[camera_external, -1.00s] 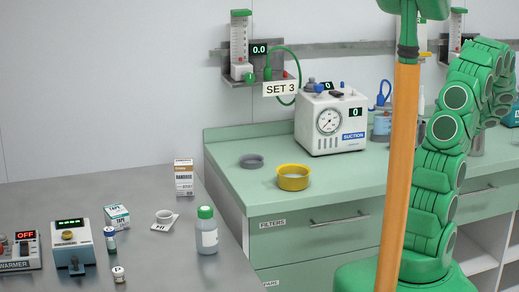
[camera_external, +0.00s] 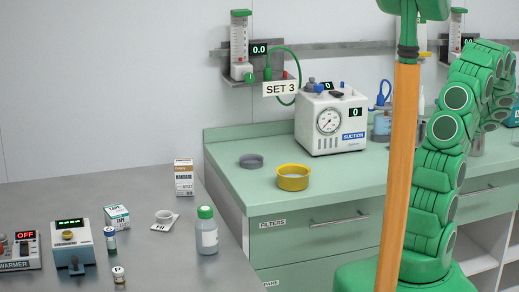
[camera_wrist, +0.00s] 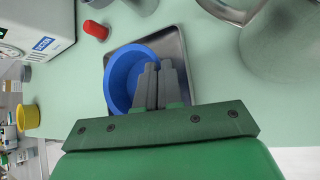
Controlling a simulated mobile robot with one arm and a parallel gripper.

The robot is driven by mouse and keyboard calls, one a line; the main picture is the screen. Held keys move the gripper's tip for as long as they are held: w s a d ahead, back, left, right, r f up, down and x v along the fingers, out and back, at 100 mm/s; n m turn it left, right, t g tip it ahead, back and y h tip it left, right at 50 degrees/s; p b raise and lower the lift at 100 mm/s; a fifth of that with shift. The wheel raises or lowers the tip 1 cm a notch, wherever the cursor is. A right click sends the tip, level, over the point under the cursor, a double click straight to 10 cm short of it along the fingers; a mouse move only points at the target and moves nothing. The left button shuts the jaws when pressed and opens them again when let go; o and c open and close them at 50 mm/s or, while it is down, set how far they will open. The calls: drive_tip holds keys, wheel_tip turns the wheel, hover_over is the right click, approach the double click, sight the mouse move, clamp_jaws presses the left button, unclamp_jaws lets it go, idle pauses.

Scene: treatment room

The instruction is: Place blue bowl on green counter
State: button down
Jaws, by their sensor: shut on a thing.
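The blue bowl (camera_wrist: 119,82) is in the wrist view, in a grey metal tray (camera_wrist: 177,44) on the green counter (camera_wrist: 230,85). I cannot tell whether its base touches the tray. My gripper (camera_wrist: 157,70) is shut on the right side of the bowl's wall. In the external view the green counter (camera_external: 350,185) shows with open top around the yellow container. The blue bowl, the tray and my gripper do not show there.
A yellow round container (camera_external: 293,178), a grey round dish (camera_external: 251,161) and a suction machine (camera_external: 330,122) stand on the counter. A red object (camera_wrist: 96,30) is left of the tray in the wrist view. A large grey vessel (camera_wrist: 283,42) is to its right.

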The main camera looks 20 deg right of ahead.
drive_tip(key=c, duration=1.2)
unclamp_jaws()
drive_tip(key=shift+f, duration=0.1)
drive_tip(key=v, duration=0.7)
drive_tip(key=shift+s+r, duration=0.25)
drive_tip(key=shift+s, duration=0.05)
